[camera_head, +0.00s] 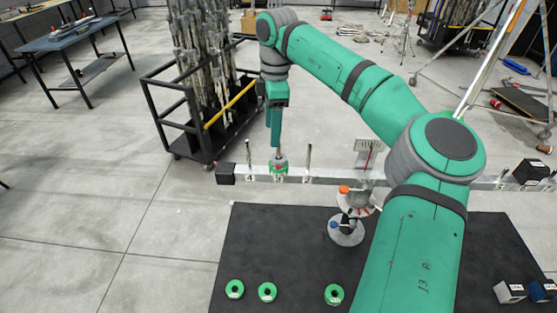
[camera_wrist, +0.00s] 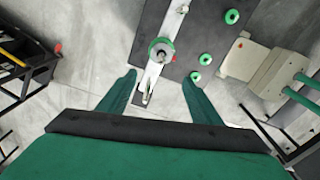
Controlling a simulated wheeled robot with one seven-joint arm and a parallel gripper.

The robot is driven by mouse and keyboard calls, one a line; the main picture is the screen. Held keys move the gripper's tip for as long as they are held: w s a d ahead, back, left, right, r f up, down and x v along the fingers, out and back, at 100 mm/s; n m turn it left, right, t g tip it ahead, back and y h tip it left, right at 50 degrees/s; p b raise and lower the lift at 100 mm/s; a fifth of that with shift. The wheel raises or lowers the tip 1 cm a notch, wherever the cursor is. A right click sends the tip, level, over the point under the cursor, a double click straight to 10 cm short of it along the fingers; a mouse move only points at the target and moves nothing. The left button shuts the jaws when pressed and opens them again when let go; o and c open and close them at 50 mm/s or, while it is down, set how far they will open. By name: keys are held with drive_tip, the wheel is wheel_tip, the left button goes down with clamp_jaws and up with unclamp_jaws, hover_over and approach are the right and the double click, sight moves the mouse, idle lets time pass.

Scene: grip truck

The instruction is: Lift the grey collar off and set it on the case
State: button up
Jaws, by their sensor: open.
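The grey collar (camera_head: 280,158) appears to sit on top of a green collar (camera_head: 279,170), around a post on the long pale beam (camera_head: 300,179). In the wrist view the grey collar (camera_wrist: 155,47) shows inside a green rim, beyond the fingertips. My gripper (camera_head: 275,146) points down just above this stack. In the wrist view my gripper (camera_wrist: 161,78) has its fingers wide apart with nothing between them. The broad dark surface (camera_head: 290,245) below the beam looks like the case top. Part of it is hidden by my arm.
Bare posts (camera_head: 308,160) stand on either side of the stack. Several green rings, one at the left (camera_head: 235,289), lie on the dark surface. A round stand (camera_head: 347,230) is near the beam's middle. A black cart (camera_head: 205,110) stands behind. Small blocks (camera_head: 508,292) lie at right.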

sight(279, 154)
drive_tip(key=shift+d+r+m+h, duration=0.3)
drive_tip(key=shift+d, duration=0.5)
drive_tip(key=shift+d+f, duration=0.1)
drive_tip(key=shift+d, duration=0.05)
wheel_tip(279, 154, down, 5)
drive_tip(key=shift+f, duration=0.1)
drive_tip(key=shift+w+f, duration=0.1)
drive_tip(key=shift+f, duration=2.55)
drive_tip(key=shift+w, duration=0.1)
drive_tip(key=c, duration=1.4)
